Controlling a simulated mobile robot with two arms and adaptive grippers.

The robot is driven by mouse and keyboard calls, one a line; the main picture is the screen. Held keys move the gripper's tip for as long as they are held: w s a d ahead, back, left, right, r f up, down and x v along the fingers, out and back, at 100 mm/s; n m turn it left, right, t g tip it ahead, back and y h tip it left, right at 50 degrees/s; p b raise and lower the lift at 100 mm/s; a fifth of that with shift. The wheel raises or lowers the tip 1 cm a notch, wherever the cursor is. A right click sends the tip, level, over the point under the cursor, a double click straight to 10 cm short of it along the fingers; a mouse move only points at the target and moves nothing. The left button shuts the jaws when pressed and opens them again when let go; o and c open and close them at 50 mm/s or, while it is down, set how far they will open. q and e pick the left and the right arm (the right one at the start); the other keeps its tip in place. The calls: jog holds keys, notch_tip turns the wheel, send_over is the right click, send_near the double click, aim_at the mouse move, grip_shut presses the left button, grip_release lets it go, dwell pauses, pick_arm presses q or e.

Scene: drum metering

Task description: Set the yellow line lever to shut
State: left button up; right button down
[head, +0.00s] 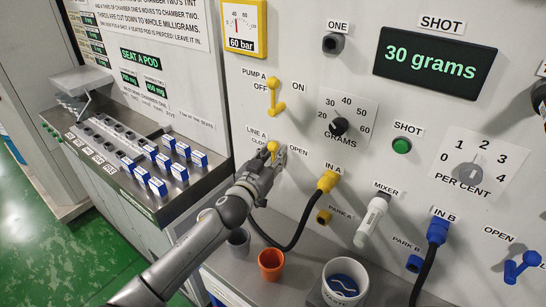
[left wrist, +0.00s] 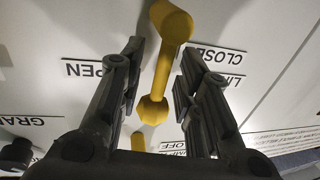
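The yellow line lever (head: 273,147) is on the upright panel, between the CLOSED label on its left and the OPEN label on its right. My left gripper (head: 268,163) is at the lever and hides part of it. In the left wrist view, where the labels appear upside down, the yellow line lever (left wrist: 162,65) runs between the two dark fingers of my left gripper (left wrist: 160,83). The fingers are open, with a gap on each side of the lever. Its exact setting is hard to tell. My right gripper is not in view.
The yellow pump lever (head: 275,97) is just above. A yellow plug (head: 328,181) with a black hose is to the right. An orange cup (head: 271,264) and a white cup (head: 345,282) stand on the ledge below. A rack with blue-and-white pods (head: 158,187) is at left.

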pick_arm(q)
jog(key=shift+c, duration=0.3)
grip_shut()
